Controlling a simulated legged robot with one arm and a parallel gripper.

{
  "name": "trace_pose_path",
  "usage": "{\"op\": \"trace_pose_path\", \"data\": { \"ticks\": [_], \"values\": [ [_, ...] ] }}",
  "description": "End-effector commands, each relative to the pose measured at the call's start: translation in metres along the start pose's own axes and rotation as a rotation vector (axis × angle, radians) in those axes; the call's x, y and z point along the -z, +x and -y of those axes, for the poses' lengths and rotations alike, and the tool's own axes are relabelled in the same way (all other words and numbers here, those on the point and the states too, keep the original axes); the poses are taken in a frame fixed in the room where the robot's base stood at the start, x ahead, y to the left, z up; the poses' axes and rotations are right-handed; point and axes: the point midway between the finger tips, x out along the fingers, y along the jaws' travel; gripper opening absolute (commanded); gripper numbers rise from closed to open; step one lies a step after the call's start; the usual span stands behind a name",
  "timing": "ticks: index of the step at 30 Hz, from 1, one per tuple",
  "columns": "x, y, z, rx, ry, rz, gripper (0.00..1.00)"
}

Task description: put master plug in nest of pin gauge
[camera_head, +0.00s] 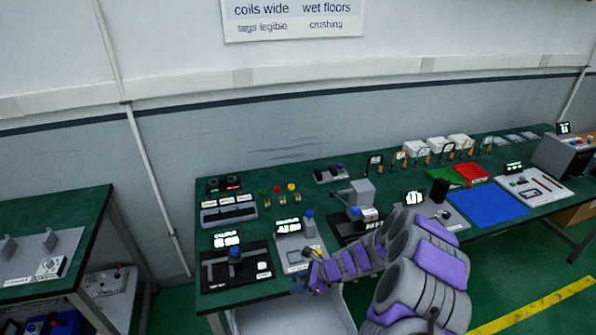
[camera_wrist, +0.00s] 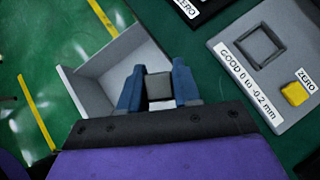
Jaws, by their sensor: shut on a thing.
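My gripper (camera_wrist: 158,84) is shut on a small grey square-faced block (camera_wrist: 159,88), likely the master plug, between its two blue fingers in the wrist view. The head view shows my gripper (camera_head: 299,283) low, by the front edge of the green bench; the block cannot be made out there. A grey gauge plate with a square framed nest (camera_wrist: 260,45) lies to the right in the wrist view. It has a "GOOD 0 to -0.2 mm" label and a yellow ZERO button (camera_wrist: 294,93). The block is apart from the nest, which looks empty. The plate is probably the grey station (camera_head: 290,244) in the head view.
An open pale bin (camera_wrist: 95,72) lies below the gripper, in front of the bench (camera_head: 225,294). A black gauge station (camera_head: 222,272) stands left of the grey one. More fixtures, a blue mat (camera_head: 487,206) and red and green trays stand to the right.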

Motion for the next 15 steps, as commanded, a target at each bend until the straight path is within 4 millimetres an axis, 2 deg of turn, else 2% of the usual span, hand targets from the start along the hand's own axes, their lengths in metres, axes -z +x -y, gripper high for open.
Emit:
{"op": "trace_pose_path", "data": {
  "ticks": [6, 15],
  "values": [
    [-0.022, -0.04, 0.032, 0.205, 0.201, 0.005, 0.0],
    [-0.042, -0.099, 0.056, 0.46, 0.459, 0.007, 0.0]
  ]
}}
